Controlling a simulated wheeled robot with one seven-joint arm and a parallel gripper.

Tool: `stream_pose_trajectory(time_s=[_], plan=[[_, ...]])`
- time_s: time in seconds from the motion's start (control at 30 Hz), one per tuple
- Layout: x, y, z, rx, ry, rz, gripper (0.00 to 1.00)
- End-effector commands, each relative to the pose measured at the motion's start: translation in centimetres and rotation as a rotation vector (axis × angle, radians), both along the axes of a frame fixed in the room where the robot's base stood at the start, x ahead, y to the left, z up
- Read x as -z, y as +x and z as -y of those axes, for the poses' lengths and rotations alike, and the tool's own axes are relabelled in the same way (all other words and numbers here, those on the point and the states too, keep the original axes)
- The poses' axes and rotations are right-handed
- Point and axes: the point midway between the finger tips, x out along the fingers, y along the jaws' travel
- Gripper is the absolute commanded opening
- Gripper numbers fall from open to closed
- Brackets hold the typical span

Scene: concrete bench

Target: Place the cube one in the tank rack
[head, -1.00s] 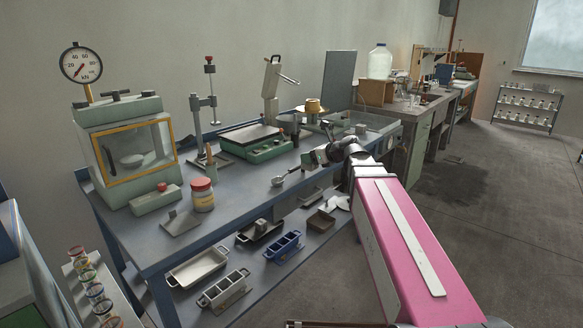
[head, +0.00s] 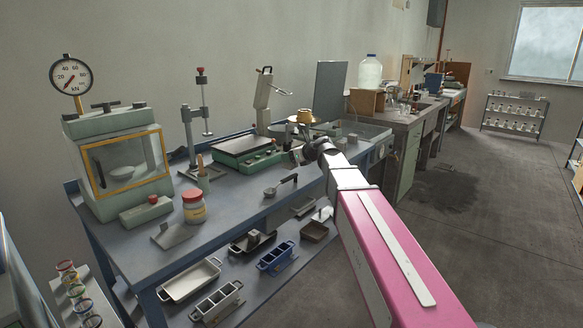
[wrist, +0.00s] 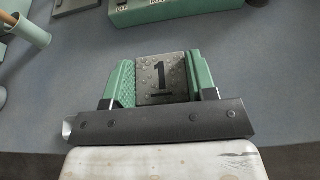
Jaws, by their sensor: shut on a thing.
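My gripper (wrist: 163,82) is shut on cube one (wrist: 162,76), a grey speckled cube with a black "1" on its upper face. The green jaws press it from both sides in the wrist view.
Several moulds and trays, including a blue mould (head: 276,257), sit on the lower shelf.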

Motion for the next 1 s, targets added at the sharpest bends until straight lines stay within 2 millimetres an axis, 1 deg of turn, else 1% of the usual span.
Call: stream_pose_trajectory(time_s=[0.03,0.13,0.27,0.37,0.5,0.57,0.93,0.97,1.0], plan=[[0.3,0.8,0.1,0.001,0.000,0.000,0.20],[0.7,1.3,0.3,0.001,-0.001,0.001,0.20],[1.3,1.3,0.3,0.000,0.000,0.000,0.20],[2.3,1.2,0.3,0.000,0.001,-0.001,0.20],[4.2,1.2,0.3,0.001,0.000,-0.002,0.20],[4.7,1.2,0.3,0.000,0.000,0.000,0.20],[5.0,1.3,0.3,0.000,0.000,0.001,0.20],[5.1,1.3,0.3,0.000,-0.001,0.001,0.55],[5.0,1.2,0.3,0.000,-0.001,0.001,0.68]])
